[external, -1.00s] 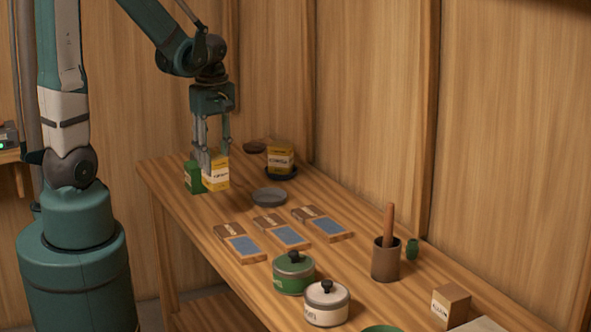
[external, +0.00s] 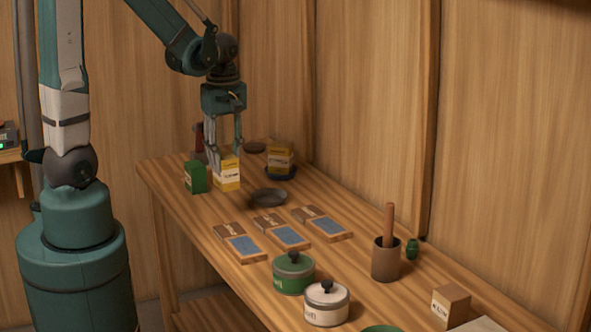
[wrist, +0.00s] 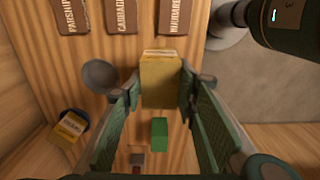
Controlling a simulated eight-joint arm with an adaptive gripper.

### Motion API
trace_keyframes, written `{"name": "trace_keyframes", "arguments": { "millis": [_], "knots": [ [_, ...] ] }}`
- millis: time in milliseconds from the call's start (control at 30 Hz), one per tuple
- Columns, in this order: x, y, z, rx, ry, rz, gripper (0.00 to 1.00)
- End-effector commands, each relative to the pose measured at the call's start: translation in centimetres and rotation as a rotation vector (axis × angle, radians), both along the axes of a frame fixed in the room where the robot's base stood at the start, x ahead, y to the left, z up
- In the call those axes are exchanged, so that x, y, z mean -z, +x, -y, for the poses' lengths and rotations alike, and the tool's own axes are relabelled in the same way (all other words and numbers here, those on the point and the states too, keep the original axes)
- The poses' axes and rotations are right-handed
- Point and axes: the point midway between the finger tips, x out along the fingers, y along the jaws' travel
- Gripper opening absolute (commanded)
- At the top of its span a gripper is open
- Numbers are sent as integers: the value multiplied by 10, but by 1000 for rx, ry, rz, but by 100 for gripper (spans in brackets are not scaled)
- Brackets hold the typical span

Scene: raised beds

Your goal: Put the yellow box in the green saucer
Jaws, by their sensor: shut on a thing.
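A yellow box with a white label (external: 228,176) is held between the fingers of my gripper (external: 224,155), over the far part of the bench. In the wrist view the same yellow box (wrist: 161,82) sits between the two green finger pads (wrist: 155,95). I cannot tell how high above the bench it is. A second yellow box (external: 281,158) stands on a dark blue saucer (external: 291,177) at the back. A green round thing (external: 382,328), perhaps the green saucer, is cut off at the bottom edge of the external view and does not show in the wrist view.
A green box (external: 195,176) stands left of the held box, with a red thing (external: 199,138) behind. A grey saucer (external: 268,197) is to the right. Three wooden trays (external: 288,236), a green pot (external: 293,275), a white pot (external: 326,304) and a brown cup (external: 386,260) line the bench.

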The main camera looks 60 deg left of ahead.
Motion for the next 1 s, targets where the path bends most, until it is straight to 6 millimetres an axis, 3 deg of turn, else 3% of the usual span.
{"name": "trace_keyframes", "arguments": {
  "millis": [567,1000],
  "knots": [
    [-11,67,88,272,0,0,17],
    [-17,106,170,483,0,0,17]
  ]
}}
